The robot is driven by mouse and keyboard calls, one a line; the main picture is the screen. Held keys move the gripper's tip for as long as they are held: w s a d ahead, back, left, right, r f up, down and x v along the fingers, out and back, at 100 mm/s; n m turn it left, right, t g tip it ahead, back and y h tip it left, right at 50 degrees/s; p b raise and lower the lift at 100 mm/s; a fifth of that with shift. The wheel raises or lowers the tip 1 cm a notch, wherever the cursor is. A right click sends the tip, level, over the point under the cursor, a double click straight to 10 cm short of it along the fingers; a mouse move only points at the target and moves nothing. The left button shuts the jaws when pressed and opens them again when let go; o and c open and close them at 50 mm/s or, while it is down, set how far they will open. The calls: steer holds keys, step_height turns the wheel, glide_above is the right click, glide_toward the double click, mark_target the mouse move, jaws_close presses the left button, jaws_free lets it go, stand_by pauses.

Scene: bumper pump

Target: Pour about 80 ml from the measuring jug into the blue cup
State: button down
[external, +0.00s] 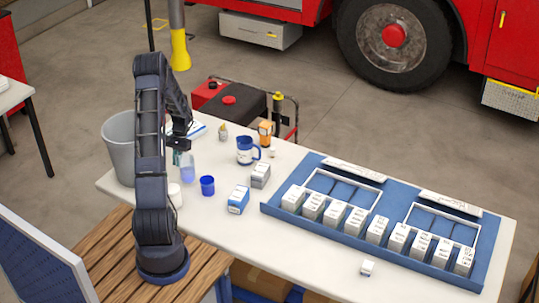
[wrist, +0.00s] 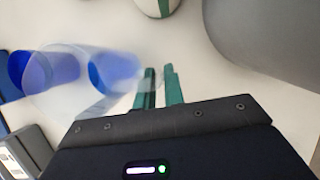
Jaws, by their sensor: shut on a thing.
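The measuring jug (external: 187,172) is clear, with blue liquid inside. In the wrist view the jug (wrist: 72,95) lies to the left of my fingers, its blue liquid showing through the wall. My gripper (wrist: 158,88) has green fingers, close together and shut on the jug at its near side; the exact grip spot is hard to make out. In the external view my gripper (external: 180,152) is at the jug, partly hidden by my arm. The blue cup (external: 207,186) stands on the table just right of the jug. It also shows at the left in the wrist view (wrist: 18,72), partly behind the jug.
A white container (external: 175,196) stands close to the jug. A grey bin (external: 120,150) is at the table's left end. A blue-white mug (external: 245,151), a grey box (external: 260,175) and a blue-white box (external: 237,201) stand right of the cup. A blue tray (external: 273,209) with several white boxes fills the right.

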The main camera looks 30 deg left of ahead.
mark_target(181, 159)
steer(key=shift+f, duration=0.15)
stand_by(0.3)
steer(key=shift+s+d+r+y, duration=0.1)
steer(key=shift+d+r+y, duration=0.7)
steer(key=shift+r+y, duration=0.35)
steer(key=d+y, duration=0.1)
steer(key=d+r+y, duration=0.1)
steer(key=y, duration=0.1)
steer(key=shift+s+d+r+n, duration=0.2)
steer(key=shift+d+r+n, duration=0.1)
steer(key=shift+n, duration=0.1)
steer(key=shift+s+d+r+t+y, duration=0.1)
steer(key=shift+d+r+t+y, duration=0.2)
steer(key=shift+d+r+y, duration=0.75)
steer(key=shift+d+r+n+y, duration=0.25)
steer(key=shift+r+n+y, duration=0.25)
steer(key=shift+r, duration=0.5)
steer(key=shift+s+d+y, duration=0.1)
steer(key=shift+d+y, duration=0.15)
steer(key=shift+y, duration=0.45)
steer(key=shift+d, duration=0.15)
steer(key=shift+s+d+r+n+y, duration=0.1)
steer(key=shift+d+r+n+y, duration=0.1)
steer(key=shift+d+r+y, duration=0.35)
steer(key=shift+s+d+r+n+y, duration=0.1)
steer(key=shift+d+r+n+y, duration=0.15)
steer(key=shift+r+y, duration=0.5)
